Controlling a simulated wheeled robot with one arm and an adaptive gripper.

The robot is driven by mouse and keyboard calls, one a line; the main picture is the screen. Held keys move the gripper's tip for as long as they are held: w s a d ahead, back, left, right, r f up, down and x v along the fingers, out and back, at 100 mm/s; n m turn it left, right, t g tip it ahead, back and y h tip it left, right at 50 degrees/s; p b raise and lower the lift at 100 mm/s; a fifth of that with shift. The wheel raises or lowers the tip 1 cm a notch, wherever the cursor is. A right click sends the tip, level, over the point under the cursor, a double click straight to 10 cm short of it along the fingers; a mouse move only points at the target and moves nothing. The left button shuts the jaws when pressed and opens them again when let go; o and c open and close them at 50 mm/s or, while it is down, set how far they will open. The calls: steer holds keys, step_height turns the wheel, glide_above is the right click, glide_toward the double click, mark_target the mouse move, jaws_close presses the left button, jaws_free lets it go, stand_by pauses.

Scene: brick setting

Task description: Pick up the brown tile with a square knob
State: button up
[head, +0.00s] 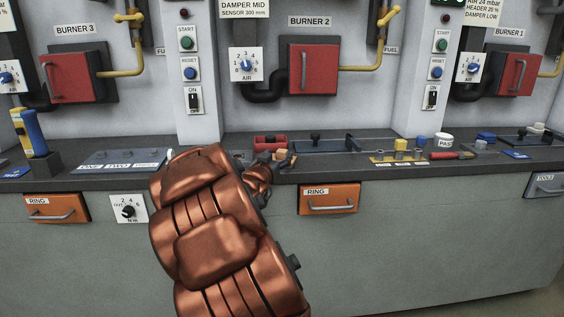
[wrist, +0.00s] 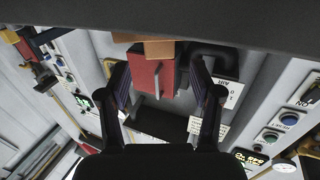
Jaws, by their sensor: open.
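The brown tile (head: 284,160) lies on the dark counter, just right of my gripper in the head view. A small square knob of lighter tan stands on it. In the wrist view, which is upside down, the tile (wrist: 135,37) and its knob (wrist: 160,48) show at the top centre, against the dark counter. My gripper (wrist: 158,68) is open, with one finger on each side of the view and the tile and knob between their lines, beyond the tips. Nothing is held. In the head view my arm hides part of the gripper, and contact cannot be told.
A red piece (head: 270,142) lies just behind the tile. A dark blue-grey plate with a black knob (head: 315,136) is to its right, then a yellowish holder (head: 399,157) with pegs. A grey panel (head: 122,160) is at left. Burner boxes line the wall behind.

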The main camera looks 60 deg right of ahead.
mark_target(282, 150)
steer(key=shift+f+b+x, duration=0.2)
steer(key=shift+b+x, duration=0.15)
steer(key=shift+x, duration=2.35)
jaws_close()
steer(key=shift+r, duration=0.5)
step_height(282, 150, up, 3)
steer(key=shift+f+p, duration=0.1)
steer(key=shift+p, duration=0.5)
steer(key=w+r+p+v, duration=0.1)
steer(key=v, duration=1.5)
steer(key=shift+w+a+r+p, duration=0.2)
steer(key=shift+w+p, duration=0.05)
steer(key=shift+p, duration=0.05)
